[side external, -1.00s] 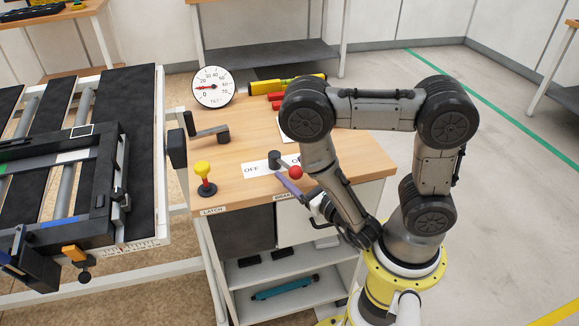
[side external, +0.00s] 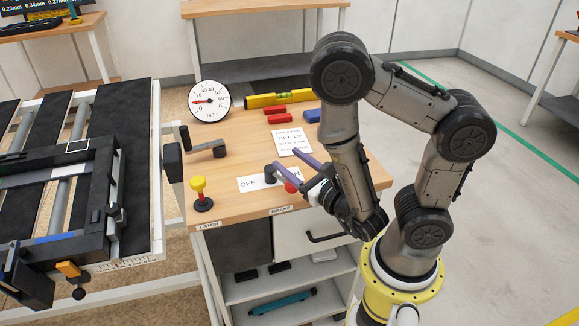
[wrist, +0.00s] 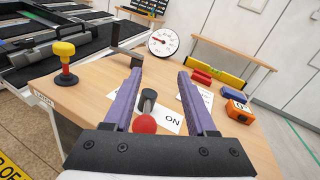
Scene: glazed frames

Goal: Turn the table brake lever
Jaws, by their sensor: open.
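The brake lever has a dark round hub (side external: 270,173) and a red ball knob (side external: 291,187), on a white OFF/ON label strip (side external: 248,184) above the BRAKE tag. The knob points toward the bench's front right edge. My gripper (side external: 300,174) is open, its two purple fingers reaching over the lever from the right. In the wrist view, the red knob (wrist: 144,123) and the hub (wrist: 148,97) show between the spread fingers (wrist: 160,70). The knob looks nearer the left finger; I cannot tell if either finger touches it. "ON" is readable right of the lever; "OFF" is hidden there.
A yellow knob (side external: 199,193) stands by the LATCH tag at left. A dark crank (side external: 205,146) and a tilt gauge (side external: 209,101) stand behind it. A note card (side external: 293,142), red blocks (side external: 277,113), a blue block (side external: 312,115) and a yellow level (side external: 280,97) lie farther back.

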